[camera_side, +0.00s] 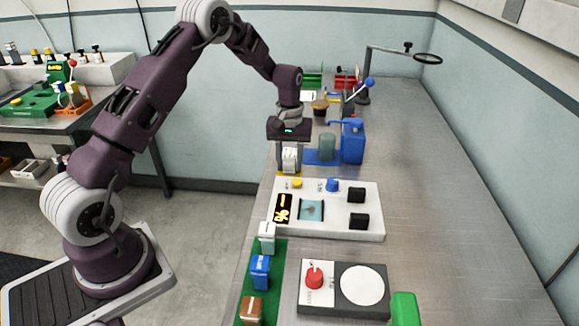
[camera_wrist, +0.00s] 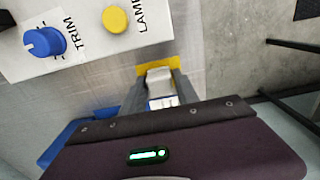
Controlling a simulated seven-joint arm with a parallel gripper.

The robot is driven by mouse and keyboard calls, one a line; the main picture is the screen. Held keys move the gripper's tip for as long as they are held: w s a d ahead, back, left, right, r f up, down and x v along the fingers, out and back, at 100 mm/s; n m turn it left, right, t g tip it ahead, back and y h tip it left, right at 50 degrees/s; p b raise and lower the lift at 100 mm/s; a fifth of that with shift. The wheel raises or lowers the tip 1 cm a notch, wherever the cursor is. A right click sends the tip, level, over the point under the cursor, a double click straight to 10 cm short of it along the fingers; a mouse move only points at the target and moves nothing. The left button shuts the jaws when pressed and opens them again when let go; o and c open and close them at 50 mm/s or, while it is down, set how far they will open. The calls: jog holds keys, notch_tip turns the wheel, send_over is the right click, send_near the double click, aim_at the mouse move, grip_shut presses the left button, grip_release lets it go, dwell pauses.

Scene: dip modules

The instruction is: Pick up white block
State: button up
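A whitish block (camera_wrist: 160,76) is between the two fingers of my gripper (camera_wrist: 160,88) in the wrist view, over a yellow pad (camera_wrist: 144,67). In the side view the gripper (camera_side: 290,158) points down behind the control panel, with the whitish block low between its fingers near the yellow pad. The fingers flank the block closely; I cannot tell whether they press on it or whether it touches the pad. Another pale block (camera_side: 266,232) stands on the green strip (camera_side: 243,290), clear of the gripper.
The white panel (camera_side: 335,225) with knobs and a screen is just in front of the gripper. A blue device (camera_side: 352,142) with a translucent cup (camera_side: 327,148) is close on the right. Blue (camera_side: 260,270) and brown (camera_side: 251,308) blocks stand on the green strip. The bench's right side is clear.

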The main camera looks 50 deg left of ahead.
aim_at(290, 160)
grip_shut()
jog(key=shift+r, duration=0.1)
notch_tip(290, 160, up, 10)
jog(key=shift+f, duration=0.1)
